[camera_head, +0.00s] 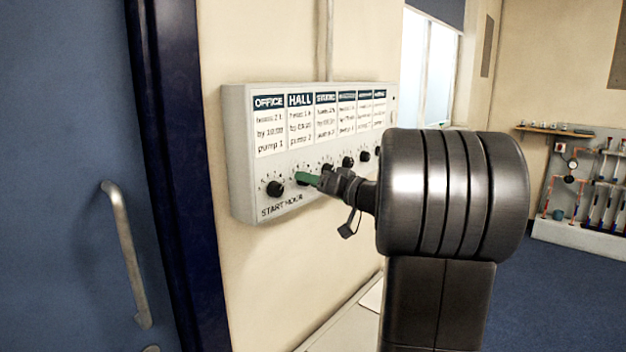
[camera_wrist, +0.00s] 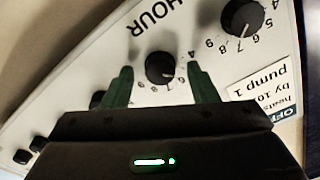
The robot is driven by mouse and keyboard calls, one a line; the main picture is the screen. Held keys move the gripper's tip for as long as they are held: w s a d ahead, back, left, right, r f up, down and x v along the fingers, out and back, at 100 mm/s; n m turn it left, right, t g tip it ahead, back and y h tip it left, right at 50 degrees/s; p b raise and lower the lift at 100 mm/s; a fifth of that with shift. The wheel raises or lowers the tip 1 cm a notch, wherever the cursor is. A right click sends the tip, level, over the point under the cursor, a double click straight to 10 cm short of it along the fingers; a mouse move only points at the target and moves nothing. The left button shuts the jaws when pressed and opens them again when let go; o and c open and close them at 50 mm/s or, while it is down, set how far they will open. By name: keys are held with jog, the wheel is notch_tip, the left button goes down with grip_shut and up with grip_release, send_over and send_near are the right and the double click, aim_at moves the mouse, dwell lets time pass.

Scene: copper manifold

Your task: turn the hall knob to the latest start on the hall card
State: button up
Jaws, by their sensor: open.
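The grey control panel (camera_head: 238,150) on the wall bears a row of cards with dark knobs below. The hall card (camera_head: 300,125) is second from left; its small print is blurred, seeming to read heats 1 h, by about 09:00 or 09:30, pump 2. My gripper (camera_head: 306,178) has green fingers at the second knob, which they mostly hide in the head view. In the wrist view, the hall knob (camera_wrist: 160,68) is between the open fingers of my gripper (camera_wrist: 158,80), with gaps on both sides. A pale mark on it faces lower right; its exact number is unclear.
The office knob (camera_head: 275,188) is close on the left, also seen in the wrist view (camera_wrist: 242,17). The office card (camera_head: 269,125) is above it. More knobs, such as one (camera_head: 348,161), are to the right. A blue door (camera_head: 70,180) with a handle is at left.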

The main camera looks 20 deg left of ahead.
jog(key=shift+w+a, duration=0.1)
jog(key=shift+a, duration=0.05)
jog(key=shift+c, duration=0.4)
jog(key=c, duration=0.9)
jog(key=shift+m, duration=0.3)
jog(key=shift+m+p, duration=1.4)
jog(key=shift+m, duration=7.2)
jog(key=shift+f, duration=0.1)
